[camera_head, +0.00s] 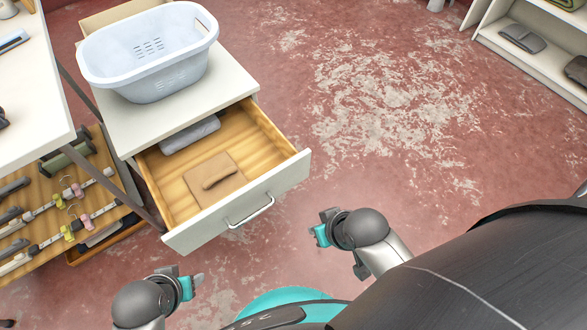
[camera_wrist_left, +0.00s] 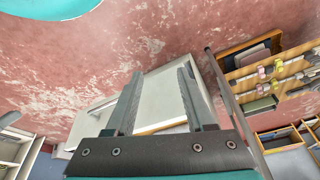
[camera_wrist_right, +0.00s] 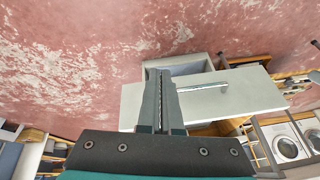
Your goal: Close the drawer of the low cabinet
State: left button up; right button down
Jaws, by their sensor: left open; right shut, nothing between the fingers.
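The low cabinet (camera_head: 150,118) is white, with its drawer (camera_head: 238,213) pulled out toward me. The drawer has a wooden inside, a white front and a metal bar handle (camera_head: 250,212). A grey folded item (camera_head: 190,134) and a brown cloth piece (camera_head: 214,180) lie in it. My left gripper (camera_head: 193,281) is open and empty, in front of the drawer's left end and apart from it. My right gripper (camera_head: 322,230) is shut and empty, to the right of the drawer front, apart from it. The handle also shows in the right wrist view (camera_wrist_right: 203,88).
A pale laundry basket (camera_head: 150,60) stands on the cabinet top. White shelves (camera_head: 530,45) stand at the upper right. The red, worn floor (camera_head: 390,110) right of the cabinet is clear.

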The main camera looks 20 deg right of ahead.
jog(key=m+t+y, duration=0.1)
jog(key=m, duration=0.1)
jog(key=m+t, duration=0.6)
jog(key=m, duration=0.7)
send_near(297, 162)
jog(key=shift+y, duration=0.3)
jog(key=b+x, duration=0.4)
jog(key=x, duration=0.1)
jog(key=shift+d+f, duration=0.1)
jog(key=shift+f, duration=0.3)
pick_arm(q)
notch_tip(297, 162, up, 7)
jog(key=w+d+t, duration=0.1)
jog(key=t, duration=0.1)
jog(key=shift+w+h, duration=0.25)
jog(key=shift+h, duration=0.05)
pick_arm(e)
jog(key=shift+w, duration=0.55)
pick_arm(q)
jog(key=shift+r, duration=0.1)
pick_arm(e)
jog(key=shift+w, duration=0.1)
